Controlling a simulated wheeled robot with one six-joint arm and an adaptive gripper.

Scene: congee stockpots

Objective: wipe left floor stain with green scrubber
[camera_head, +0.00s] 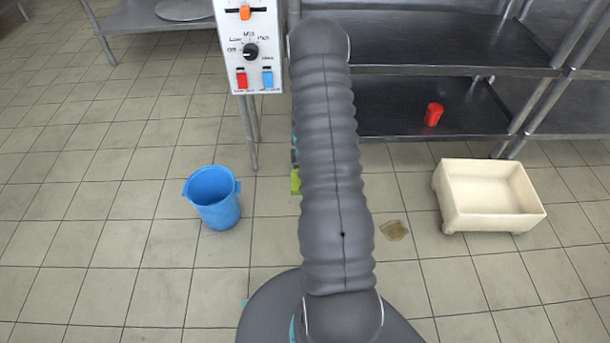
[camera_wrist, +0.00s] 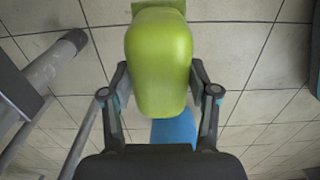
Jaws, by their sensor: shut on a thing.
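The green scrubber (camera_wrist: 157,45) fills the upper middle of the wrist view, between the two fingers of my gripper (camera_wrist: 160,78), which is shut on it. In the head view only a small green edge of the scrubber (camera_head: 295,182) shows beside my arm; the gripper itself is mostly hidden behind the arm. A brown floor stain (camera_head: 394,230) lies on the tiles to the right of my arm. No other stain is visible; floor behind my arm is hidden. I cannot tell whether the scrubber touches the floor.
A blue bucket (camera_head: 213,197) stands left of my arm. A cream tub (camera_head: 490,196) stands at the right. A dark metal shelf (camera_head: 420,105) holds a red cup (camera_head: 433,114). A white control panel (camera_head: 249,48) is at the back. The front-left floor is clear.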

